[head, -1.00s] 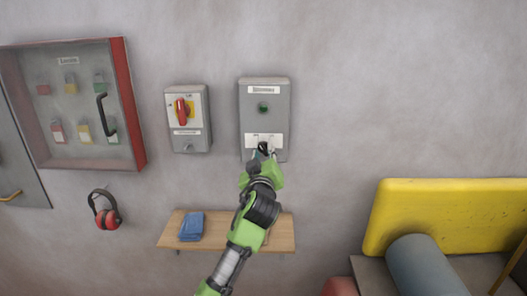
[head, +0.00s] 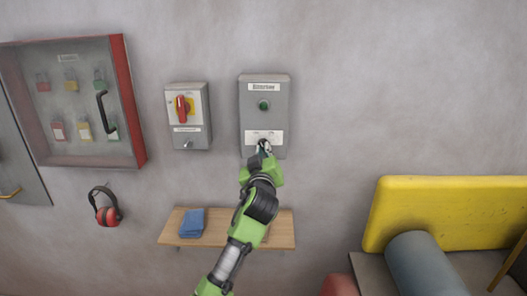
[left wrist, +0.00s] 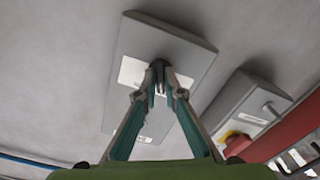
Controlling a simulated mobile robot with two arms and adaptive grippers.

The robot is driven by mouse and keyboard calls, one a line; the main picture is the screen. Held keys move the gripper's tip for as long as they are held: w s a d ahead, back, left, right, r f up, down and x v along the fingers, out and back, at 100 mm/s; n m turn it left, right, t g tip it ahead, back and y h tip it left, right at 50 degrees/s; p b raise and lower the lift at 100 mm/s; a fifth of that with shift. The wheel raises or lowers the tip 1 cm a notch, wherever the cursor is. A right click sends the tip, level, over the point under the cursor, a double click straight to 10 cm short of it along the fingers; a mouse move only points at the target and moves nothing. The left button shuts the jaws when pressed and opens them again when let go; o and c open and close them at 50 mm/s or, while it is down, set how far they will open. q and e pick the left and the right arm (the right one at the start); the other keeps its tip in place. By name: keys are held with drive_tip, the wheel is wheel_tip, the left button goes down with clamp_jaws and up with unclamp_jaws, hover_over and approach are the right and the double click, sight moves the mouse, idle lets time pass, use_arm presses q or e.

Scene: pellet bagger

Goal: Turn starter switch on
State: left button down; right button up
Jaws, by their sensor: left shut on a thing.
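The starter box (head: 283,97) is a grey panel on the wall with a green round button or lamp (head: 264,105) and a white label plate (head: 277,137) low on its face. My left gripper (head: 264,147) is at that plate, shut on the starter switch, which is mostly hidden behind the fingers. In the left wrist view the two fingertips (left wrist: 159,72) meet at the white plate on the box (left wrist: 187,52). The switch's exact position cannot be made out. My right gripper is not in view.
A grey box with a red rotary handle (head: 181,109) hangs just left of the starter box. Further left is a lockout cabinet (head: 136,100). Ear defenders (head: 108,217) hang below it. A wooden shelf (head: 279,227) with blue cloths (head: 191,223) is below; a yellow machine part (head: 450,215) stands right.

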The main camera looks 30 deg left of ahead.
use_arm(q)
drive_tip(key=m+p, duration=0.3)
drive_tip(key=m, duration=0.7)
drive_tip(key=shift+m, duration=0.4)
drive_tip(key=shift+a, duration=0.1)
idle(0.3)
drive_tip(key=c, duration=2.1)
unclamp_jaws()
drive_tip(key=shift+c, duration=0.2)
drive_tip(key=v, duration=1.2)
